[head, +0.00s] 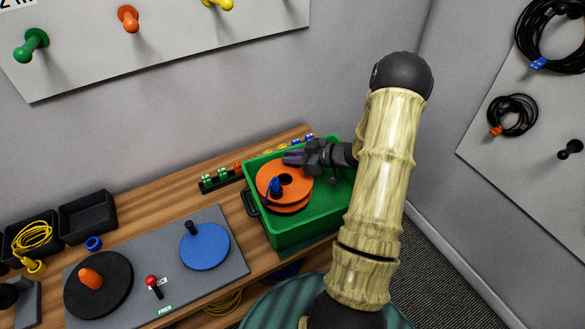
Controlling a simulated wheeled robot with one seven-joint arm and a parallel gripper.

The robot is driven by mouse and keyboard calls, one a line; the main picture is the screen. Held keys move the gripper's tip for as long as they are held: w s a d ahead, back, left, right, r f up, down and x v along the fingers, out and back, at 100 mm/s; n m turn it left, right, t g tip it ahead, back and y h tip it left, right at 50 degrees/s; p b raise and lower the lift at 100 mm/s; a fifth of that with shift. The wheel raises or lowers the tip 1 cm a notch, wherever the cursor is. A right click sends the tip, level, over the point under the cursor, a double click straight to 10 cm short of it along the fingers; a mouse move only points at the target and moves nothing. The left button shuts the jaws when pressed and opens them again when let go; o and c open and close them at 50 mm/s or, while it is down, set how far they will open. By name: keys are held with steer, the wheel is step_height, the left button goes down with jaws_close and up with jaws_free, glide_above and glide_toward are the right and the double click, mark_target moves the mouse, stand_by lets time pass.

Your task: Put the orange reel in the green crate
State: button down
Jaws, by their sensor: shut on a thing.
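The orange reel (266,190) is a thick disc with a dark centre hole and a blue knob near its front. It is at the left part of the green crate (301,236), over or inside it; I cannot tell whether it touches the crate floor. My gripper (292,158) reaches in from the right and is shut on the reel at its far edge. The fingertips are small and partly dark against the reel. My arm hides the right side of the crate.
A grey board (220,269) with a blue disc (205,246), a black disc (98,300) and a red-topped lever (152,282) lies left of the crate. Black trays (88,214) stand farther left. A rack of coloured clips (222,179) runs behind. Pegs (128,17) stick out of the wall panel.

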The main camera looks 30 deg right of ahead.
mark_target(293, 167)
step_height(293, 167, down, 5)
steer(key=b, duration=0.4)
steer(key=shift+r, duration=0.3)
steer(key=c, duration=1.4)
jaws_free()
steer(key=shift+o, duration=0.2)
steer(key=shift+s, duration=0.1)
steer(key=v, duration=0.7)
steer(key=shift+d, duration=0.2)
